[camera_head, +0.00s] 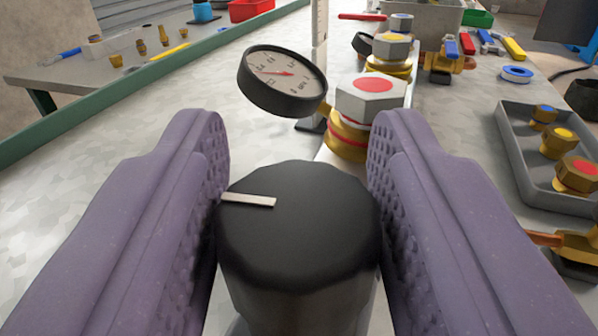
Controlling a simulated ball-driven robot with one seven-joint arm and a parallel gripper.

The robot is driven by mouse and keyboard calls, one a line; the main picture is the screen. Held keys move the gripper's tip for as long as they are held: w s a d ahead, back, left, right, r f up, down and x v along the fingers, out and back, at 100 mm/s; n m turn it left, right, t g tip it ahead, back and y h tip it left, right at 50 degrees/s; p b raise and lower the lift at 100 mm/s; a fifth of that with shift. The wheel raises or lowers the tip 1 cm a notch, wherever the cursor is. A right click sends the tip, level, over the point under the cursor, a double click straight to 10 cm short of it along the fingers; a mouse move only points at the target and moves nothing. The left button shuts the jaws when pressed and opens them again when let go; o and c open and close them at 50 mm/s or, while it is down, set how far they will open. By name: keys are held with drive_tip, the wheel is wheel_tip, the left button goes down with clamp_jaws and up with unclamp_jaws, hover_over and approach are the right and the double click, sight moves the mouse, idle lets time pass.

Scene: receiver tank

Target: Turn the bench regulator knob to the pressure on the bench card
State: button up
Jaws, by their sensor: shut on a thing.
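The black regulator knob (298,235) stands in the lower middle of the view. A pale pointer line on its top points to the left. My gripper (298,215) has its two purple padded fingers on the left and right sides of the knob, shut on it. A round pressure gauge (284,80) with a black rim, white face and red needle is behind the knob; it is tilted and its numbers are too small to read surely. No bench card can be made out.
Brass fittings with a red-marked white hex top (370,95) stand just behind the knob. A grey tray (530,165) of brass fittings lies at right. A blue tape ring (516,74) and several tools lie farther back. A green-edged bench (110,110) runs along the left.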

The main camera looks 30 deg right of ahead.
sight(292, 296)
drive_tip(key=o, duration=1)
drive_tip(key=shift+c, duration=0.2)
drive_tip(key=p+v, duration=0.2)
drive_tip(key=v, duration=0.5)
drive_tip(key=shift+s+a, duration=0.25)
drive_tip(key=shift+s, duration=0.1)
